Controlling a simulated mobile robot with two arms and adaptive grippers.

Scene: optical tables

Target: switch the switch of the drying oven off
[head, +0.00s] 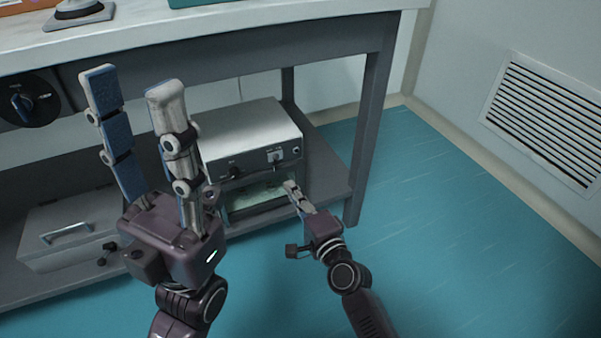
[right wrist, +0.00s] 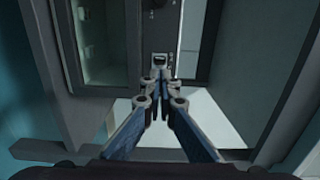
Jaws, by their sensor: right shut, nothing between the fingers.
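The drying oven (head: 250,132) is a metal box on the lower shelf, with a front panel above a glass window (head: 258,196). Its switch (head: 275,156) is on a small light plate at the panel's right side, and a dark knob (head: 234,172) is to its left. My right gripper (head: 290,186) is shut and empty, just in front of and below the panel. In the right wrist view its fingertips (right wrist: 160,76) lie just below the switch (right wrist: 160,59); I cannot tell whether they touch. My left gripper (head: 131,80) is open and empty, in front of the table.
The table top (head: 230,17) and its front beam overhang the shelf. A table leg (head: 372,120) stands right of the oven. A grey box with a handle (head: 70,235) sits on the shelf at left. The blue floor at right is clear.

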